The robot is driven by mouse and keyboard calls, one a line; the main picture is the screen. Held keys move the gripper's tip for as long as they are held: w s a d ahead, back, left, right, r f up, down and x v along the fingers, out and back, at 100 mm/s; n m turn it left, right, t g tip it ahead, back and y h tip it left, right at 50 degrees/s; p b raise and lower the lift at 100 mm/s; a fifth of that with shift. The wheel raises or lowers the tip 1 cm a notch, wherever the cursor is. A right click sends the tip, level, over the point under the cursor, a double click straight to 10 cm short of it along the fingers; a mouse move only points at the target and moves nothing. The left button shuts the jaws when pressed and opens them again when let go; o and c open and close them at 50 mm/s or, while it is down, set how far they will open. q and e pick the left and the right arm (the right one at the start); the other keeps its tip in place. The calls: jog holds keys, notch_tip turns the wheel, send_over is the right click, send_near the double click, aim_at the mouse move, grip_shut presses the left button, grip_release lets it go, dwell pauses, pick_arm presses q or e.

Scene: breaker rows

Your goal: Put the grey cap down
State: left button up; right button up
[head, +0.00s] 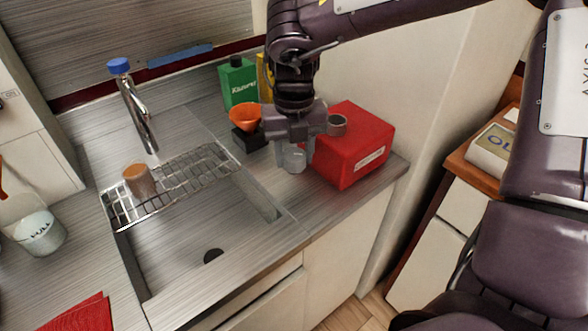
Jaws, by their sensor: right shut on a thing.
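My right gripper (294,160) points down above the counter, just left of the red canister (352,150). It is shut on a grey, round piece (295,159), which looks like the grey cap; the fingers partly cover it. I cannot tell whether the cap touches the counter. The red canister has a short grey round neck (337,124) on its top, beside the gripper. My left gripper is not in view.
An orange funnel (245,118) in a dark holder and a green bottle (238,82) stand left of the gripper. The sink (200,260) has a wire rack (180,183) with a brownish cup (139,182). Bare counter lies in front of the gripper.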

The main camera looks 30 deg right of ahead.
aim_at(294, 169)
notch_tip(294, 169, down, 4)
jog(key=shift+s+r, duration=0.1)
jog(key=shift+r, duration=0.15)
jog(key=shift+f, duration=0.45)
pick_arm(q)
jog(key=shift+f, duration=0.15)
pick_arm(e)
jog(key=shift+f, duration=0.1)
jog(key=o, duration=0.9)
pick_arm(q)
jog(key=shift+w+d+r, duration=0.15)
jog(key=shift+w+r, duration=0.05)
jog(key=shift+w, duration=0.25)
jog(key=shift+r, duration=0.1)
